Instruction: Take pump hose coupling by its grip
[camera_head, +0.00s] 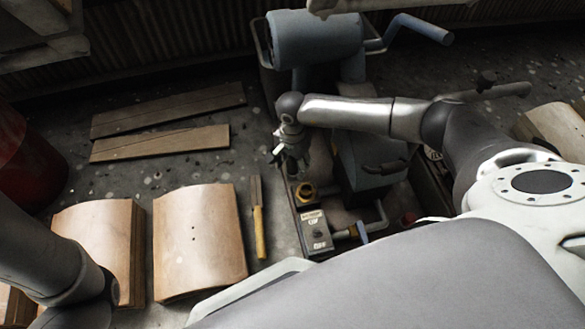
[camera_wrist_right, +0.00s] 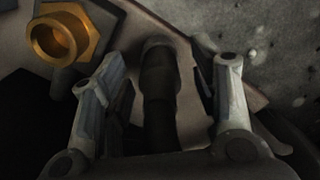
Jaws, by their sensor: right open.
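My right gripper (camera_head: 281,158) is open and points down beside the grey-blue pump machine (camera_head: 316,40). In the right wrist view, its two fingers (camera_wrist_right: 165,105) stand apart on either side of a dark cylindrical piece (camera_wrist_right: 159,90) with a lighter grey end. This looks like the hose coupling's grip; I cannot tell whether a finger touches it. A brass hex fitting (camera_head: 304,192) with a round opening sits just in front of the gripper, and shows at the upper left of the wrist view (camera_wrist_right: 58,38). In the head view the gripper hides the dark piece.
A switch box (camera_head: 316,232) and a blue-handled valve (camera_head: 362,232) lie in front of the brass fitting. Wooden boards (camera_head: 160,143), curved wooden pieces (camera_head: 200,240) and a yellow-handled tool (camera_head: 259,232) lie on the floor to the left. A red barrel (camera_head: 28,160) stands at the far left.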

